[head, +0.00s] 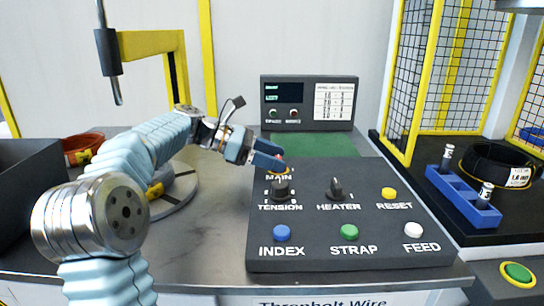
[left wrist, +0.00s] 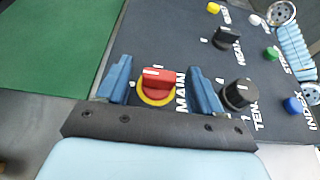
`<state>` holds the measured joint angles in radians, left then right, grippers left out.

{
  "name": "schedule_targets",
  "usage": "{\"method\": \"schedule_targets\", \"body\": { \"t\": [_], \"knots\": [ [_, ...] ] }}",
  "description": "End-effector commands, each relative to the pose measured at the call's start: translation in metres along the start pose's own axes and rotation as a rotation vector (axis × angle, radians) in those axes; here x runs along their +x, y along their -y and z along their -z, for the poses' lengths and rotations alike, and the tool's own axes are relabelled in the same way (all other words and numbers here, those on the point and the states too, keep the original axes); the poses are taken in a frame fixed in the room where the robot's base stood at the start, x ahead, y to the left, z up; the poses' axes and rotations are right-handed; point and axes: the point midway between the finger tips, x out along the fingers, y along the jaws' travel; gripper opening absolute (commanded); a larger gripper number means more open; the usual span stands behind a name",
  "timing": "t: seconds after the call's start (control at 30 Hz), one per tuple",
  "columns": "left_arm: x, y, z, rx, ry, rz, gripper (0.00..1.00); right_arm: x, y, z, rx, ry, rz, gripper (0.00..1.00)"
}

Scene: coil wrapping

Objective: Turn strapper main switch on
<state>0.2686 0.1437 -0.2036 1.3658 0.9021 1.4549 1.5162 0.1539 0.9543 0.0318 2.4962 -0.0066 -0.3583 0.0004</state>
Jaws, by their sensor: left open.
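The strapper control panel (head: 310,190) is a dark sloped box on the metal table. Its main switch, a red knob on a yellow ring, shows in the left wrist view (left wrist: 156,84) above the MAIN label. In the head view my left gripper (head: 272,160) hides most of the switch. In the left wrist view my left gripper's (left wrist: 160,88) two blue fingers are open, one on each side of the red knob, with gaps visible. Whether they touch the panel cannot be told. My right gripper is not in view.
The black tension knob (head: 280,190) sits just below the switch, with the heater knob (head: 336,189) to its right. Several coloured buttons line the panel. A display box (head: 309,103) stands behind a green mat (head: 315,144). A blue holder (head: 463,198) is at the right.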

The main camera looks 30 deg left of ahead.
Motion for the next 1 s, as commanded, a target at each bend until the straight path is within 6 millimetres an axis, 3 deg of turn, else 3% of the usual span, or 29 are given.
{"method": "schedule_targets", "body": {
  "t": [0.07,0.4,0.43,0.97,1.0],
  "knots": [
    [-0.0001,0.0,0.0,0.0,0.0,0.0,0.63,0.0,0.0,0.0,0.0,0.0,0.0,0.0],
    [-0.0003,-0.0001,0.0001,0.0,0.0,0.0,0.11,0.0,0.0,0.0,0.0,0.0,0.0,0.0],
    [-0.0003,-0.0001,0.0001,0.0,0.0,0.0,0.1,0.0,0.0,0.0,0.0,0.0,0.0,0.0],
    [-0.0004,-0.0021,-0.0002,0.051,0.001,0.122,0.1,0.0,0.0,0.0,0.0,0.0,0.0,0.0],
    [-0.0004,-0.0021,-0.0002,0.051,0.001,0.122,0.42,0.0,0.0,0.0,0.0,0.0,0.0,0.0]
  ]
}}
